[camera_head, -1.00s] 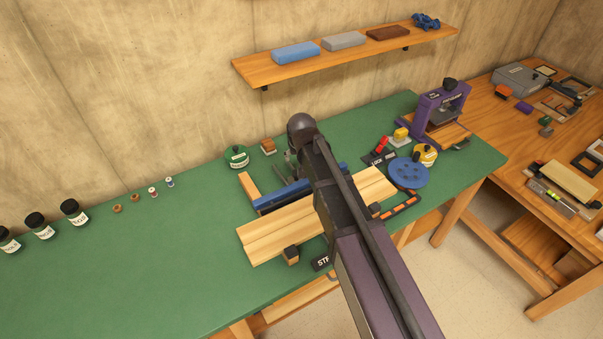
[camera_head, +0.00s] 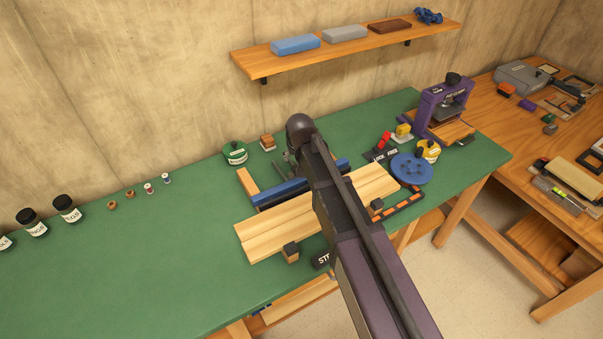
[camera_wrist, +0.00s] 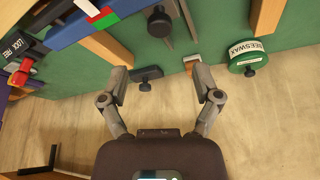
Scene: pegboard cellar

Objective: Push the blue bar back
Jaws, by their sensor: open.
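The blue bar (camera_head: 284,189) lies on the green bench behind pale ribbed boards (camera_head: 275,225). My arm hides its middle in the head view, and a short end shows to the right of the arm. In the wrist view the blue bar (camera_wrist: 72,34) crosses the upper left, with a red, white and green mark on it. My gripper (camera_wrist: 160,80) is open and empty, its two fingers wide apart. It is apart from the bar in that view, nearer the wall side. In the head view the fingers are hidden behind my arm.
A wooden strip (camera_head: 249,181) adjoins the bar's left end. The green beeswax tin (camera_head: 235,153) and a small wooden block (camera_head: 267,142) stand behind. A blue disc (camera_head: 411,168), yellow tin (camera_head: 428,150) and purple press (camera_head: 443,108) stand right. The bench's left middle is clear.

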